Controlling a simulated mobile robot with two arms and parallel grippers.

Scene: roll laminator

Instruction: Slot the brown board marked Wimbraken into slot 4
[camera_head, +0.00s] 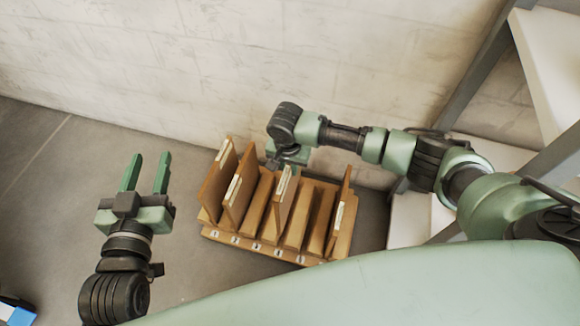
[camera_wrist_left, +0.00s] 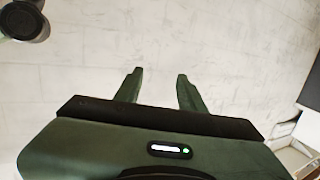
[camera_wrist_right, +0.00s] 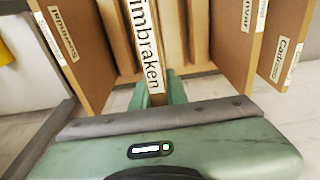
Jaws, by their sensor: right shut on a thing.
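The brown Wimbraken board (camera_head: 281,205) is upright at the middle of the wooden slotted rack (camera_head: 240,244). My right gripper (camera_head: 287,158) is shut on its upper edge; in the right wrist view the gripper (camera_wrist_right: 159,94) holds the board by its white label (camera_wrist_right: 144,45), which reads "imbraken". The board's lower edge is hidden, so I cannot tell whether it is seated or which numbered slot it is over. My left gripper (camera_head: 148,172) is open and empty, left of the rack; its fingers also show apart in the left wrist view (camera_wrist_left: 158,88).
Two other boards (camera_head: 213,182) (camera_head: 238,190) stand at the rack's left and one (camera_head: 343,213) at its right end. Small number tags (camera_head: 255,246) line the front edge, too small to read.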

